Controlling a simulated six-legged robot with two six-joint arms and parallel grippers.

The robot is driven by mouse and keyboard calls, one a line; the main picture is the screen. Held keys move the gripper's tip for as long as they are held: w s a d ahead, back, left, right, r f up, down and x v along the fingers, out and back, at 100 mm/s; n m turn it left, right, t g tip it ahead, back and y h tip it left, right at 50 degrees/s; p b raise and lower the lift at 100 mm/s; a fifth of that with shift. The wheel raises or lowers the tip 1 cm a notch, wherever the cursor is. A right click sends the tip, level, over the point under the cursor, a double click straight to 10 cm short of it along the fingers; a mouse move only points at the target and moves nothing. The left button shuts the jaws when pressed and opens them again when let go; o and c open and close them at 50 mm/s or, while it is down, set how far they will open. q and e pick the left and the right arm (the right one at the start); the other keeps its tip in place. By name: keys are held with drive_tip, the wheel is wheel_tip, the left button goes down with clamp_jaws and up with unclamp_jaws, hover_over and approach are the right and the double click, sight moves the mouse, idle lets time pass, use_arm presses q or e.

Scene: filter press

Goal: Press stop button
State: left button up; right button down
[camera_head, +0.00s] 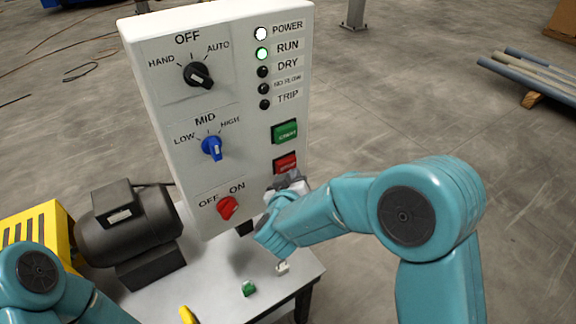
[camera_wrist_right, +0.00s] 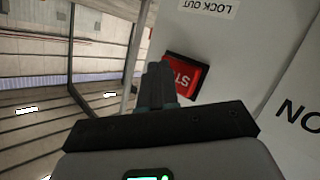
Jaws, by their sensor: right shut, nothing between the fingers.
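The red stop button (camera_head: 285,162) is on the white control panel (camera_head: 232,110), low in its right column, under the green start button (camera_head: 285,132). My right gripper (camera_head: 290,182) is shut and empty, just below the stop button in the head view. In the right wrist view the stop button (camera_wrist_right: 184,76) shows partly behind the fingertips of my right gripper (camera_wrist_right: 158,72). I cannot tell whether the tips touch it. My left arm shows at the lower left of the head view, but its gripper is out of view.
The panel also bears a black knob (camera_head: 198,75), a blue knob (camera_head: 212,147) and a red switch (camera_head: 228,207). The RUN lamp (camera_head: 262,54) glows green. A dark motor (camera_head: 128,222) stands on the grey table (camera_head: 190,290).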

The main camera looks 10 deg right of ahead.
drive_tip(key=shift+w+a, duration=0.1)
drive_tip(key=shift+w, duration=0.2)
drive_tip(key=shift+w+a+p, duration=0.2)
drive_tip(key=shift+w+p, duration=0.1)
drive_tip(key=shift+w, duration=0.25)
idle(0.8)
drive_tip(key=shift+s, duration=0.15)
drive_tip(key=shift+s+d, duration=0.35)
drive_tip(key=shift+s, duration=0.5)
drive_tip(key=shift+s+d+b, duration=0.15)
drive_tip(key=shift+s+d, duration=0.15)
drive_tip(key=shift+s, duration=0.5)
drive_tip(key=shift+s+d+b, duration=0.15)
drive_tip(key=shift+s+d, duration=0.1)
drive_tip(key=shift+s, duration=0.5)
drive_tip(key=shift+s+d+b, duration=0.15)
drive_tip(key=shift+s+d, duration=0.15)
drive_tip(key=shift+s, duration=0.5)
